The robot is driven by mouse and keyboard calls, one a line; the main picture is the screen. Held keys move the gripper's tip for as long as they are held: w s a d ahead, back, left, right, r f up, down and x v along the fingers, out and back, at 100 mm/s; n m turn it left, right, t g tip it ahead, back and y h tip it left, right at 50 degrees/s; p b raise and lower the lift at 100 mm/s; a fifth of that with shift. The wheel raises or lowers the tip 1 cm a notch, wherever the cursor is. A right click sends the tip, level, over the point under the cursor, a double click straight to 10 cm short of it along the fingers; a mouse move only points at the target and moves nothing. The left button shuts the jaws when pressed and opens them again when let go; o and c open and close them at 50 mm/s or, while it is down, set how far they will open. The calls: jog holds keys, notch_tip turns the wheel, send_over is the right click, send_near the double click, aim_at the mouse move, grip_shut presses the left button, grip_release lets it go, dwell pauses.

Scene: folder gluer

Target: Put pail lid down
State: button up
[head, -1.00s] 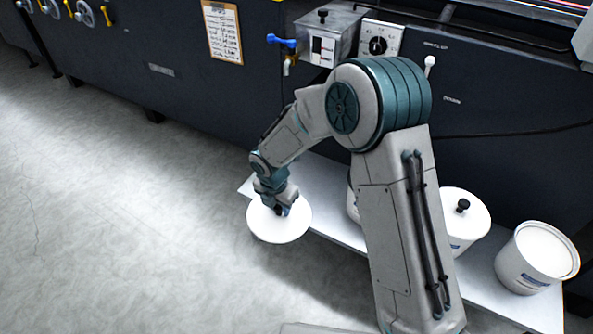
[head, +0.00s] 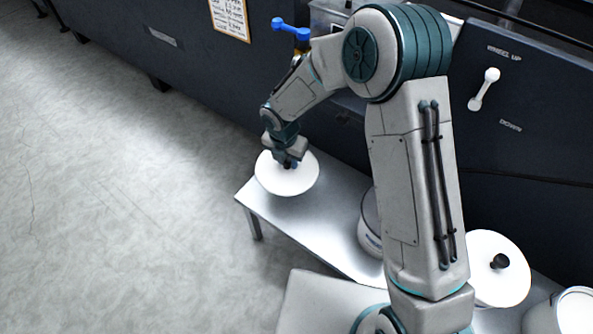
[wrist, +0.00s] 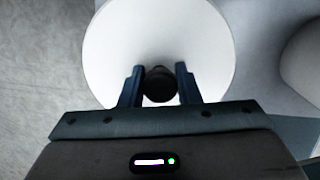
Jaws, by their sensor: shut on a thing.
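The pail lid (head: 274,182) is a white disc with a dark knob, over the left end of the low bench in the head view. My gripper (head: 288,164) is shut on its knob from above. In the wrist view the two fingers of my gripper (wrist: 160,88) sit on either side of the black knob, and the white lid (wrist: 160,35) spreads out beyond them. The lid looks level. I cannot tell whether it touches the bench top or hangs just above it.
The low grey bench (head: 320,222) has free room between the lid and a pail (head: 370,235) partly hidden behind my arm. A lidded pail (head: 495,265) and another white pail (head: 572,312) stand to the right. The dark machine (head: 200,85) rises behind the bench.

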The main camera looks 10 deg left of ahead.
aim_at(289, 167)
jog(key=f+b, duration=0.2)
jog(key=f, duration=0.3)
jog(key=shift+d+f, duration=0.1)
jog(key=shift+d, duration=0.1)
jog(key=shift+f+b, duration=1)
jog(key=shift+f, duration=1.15)
jog(key=shift+f, duration=0.15)
jog(key=o, duration=1)
jog(key=r+p, duration=0.1)
jog(key=r, duration=0.3)
jog(key=s+r+p, duration=0.1)
jog(key=r+p, duration=0.1)
jog(key=r, duration=0.2)
jog(key=r+p, duration=0.2)
jog(key=r, duration=0.2)
jog(key=shift+s+a+r, duration=0.15)
jog(key=shift+s+a, duration=0.05)
